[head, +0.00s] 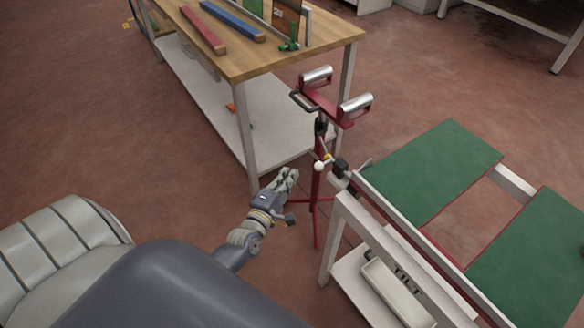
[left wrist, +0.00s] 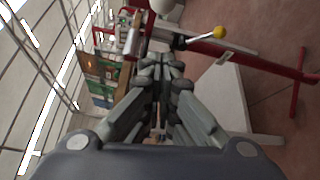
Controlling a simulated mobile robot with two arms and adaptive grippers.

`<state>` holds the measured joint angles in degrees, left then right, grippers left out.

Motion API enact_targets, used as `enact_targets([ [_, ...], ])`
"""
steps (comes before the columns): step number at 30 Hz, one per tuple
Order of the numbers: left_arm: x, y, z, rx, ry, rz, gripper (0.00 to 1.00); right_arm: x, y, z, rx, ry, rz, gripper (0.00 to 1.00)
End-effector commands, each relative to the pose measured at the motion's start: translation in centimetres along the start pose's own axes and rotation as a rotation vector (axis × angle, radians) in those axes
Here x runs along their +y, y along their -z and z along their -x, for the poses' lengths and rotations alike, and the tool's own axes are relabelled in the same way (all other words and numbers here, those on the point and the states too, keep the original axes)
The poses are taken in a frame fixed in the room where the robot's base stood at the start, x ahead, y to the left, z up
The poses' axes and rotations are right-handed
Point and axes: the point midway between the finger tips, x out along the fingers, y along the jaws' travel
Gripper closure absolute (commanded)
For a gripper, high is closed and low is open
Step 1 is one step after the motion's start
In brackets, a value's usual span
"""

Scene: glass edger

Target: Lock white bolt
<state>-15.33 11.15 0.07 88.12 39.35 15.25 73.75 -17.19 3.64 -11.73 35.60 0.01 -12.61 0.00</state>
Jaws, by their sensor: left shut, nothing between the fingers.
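The red roller stand (head: 318,180) stands in the middle of the head view, between the wooden bench and the green-topped table. The white bolt's round knob (head: 319,166) sits on the stand's post, next to a small yellow knob (head: 327,157). In the left wrist view the white knob (left wrist: 163,5) is cut by the top edge, and the yellow knob (left wrist: 219,32) is on a metal rod to its right. My left gripper (head: 290,175) is shut and empty, left of and slightly below the white knob, apart from it. My right gripper is in neither view.
The wooden bench (head: 248,66) with red and blue bars is behind the gripper. The green-topped table (head: 440,165) and its white frame stand close on the right. A grey tray (head: 397,292) lies on its lower shelf. Open floor lies to the left.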

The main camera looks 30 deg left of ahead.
Motion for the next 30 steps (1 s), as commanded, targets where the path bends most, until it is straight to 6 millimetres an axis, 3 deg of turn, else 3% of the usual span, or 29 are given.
enact_targets([
  [3,-0.1,0.1,2.0,0.001,0.003,-0.002,1.0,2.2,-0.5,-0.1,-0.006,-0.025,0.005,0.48],
  [6,-0.1,0.1,3.1,0.001,0.003,-0.001,1.0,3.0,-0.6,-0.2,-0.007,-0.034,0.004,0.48],
  [21,0.0,0.1,4.1,0.001,0.0,-0.001,1.0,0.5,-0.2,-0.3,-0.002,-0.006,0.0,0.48],
  [30,-0.5,0.1,4.2,0.0,0.012,-0.014,1.0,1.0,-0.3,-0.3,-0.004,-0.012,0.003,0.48],
])
